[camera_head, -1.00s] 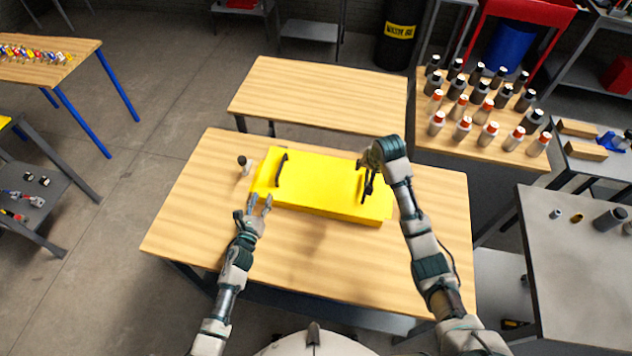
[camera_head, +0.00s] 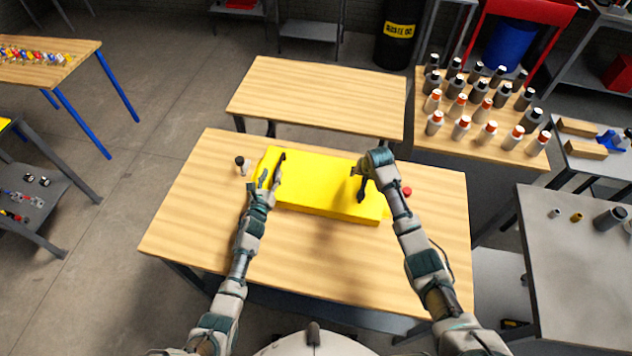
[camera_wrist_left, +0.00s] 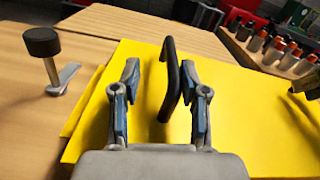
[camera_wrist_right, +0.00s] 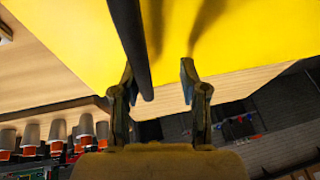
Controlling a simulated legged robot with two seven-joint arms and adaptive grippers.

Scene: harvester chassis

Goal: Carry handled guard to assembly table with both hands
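The yellow guard (camera_head: 315,180) lies flat on the wooden table (camera_head: 200,215), with a black handle near each end. My left gripper (camera_head: 270,181) is at its left end. In the left wrist view the left gripper (camera_wrist_left: 160,98) is open, with the left handle (camera_wrist_left: 172,75) between its spread fingers and not clasped. My right gripper (camera_head: 363,185) is over the right end, covering much of that handle. In the right wrist view the right gripper (camera_wrist_right: 155,88) is open, with the black handle (camera_wrist_right: 130,45) between its fingers, closer to the left one.
A small black-topped peg (camera_head: 242,163) stands on the table left of the guard. A red round object (camera_head: 407,191) shows beside my right wrist. An empty wooden table (camera_head: 320,95) stands behind. Several bottles (camera_head: 480,115) crowd the table at the back right.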

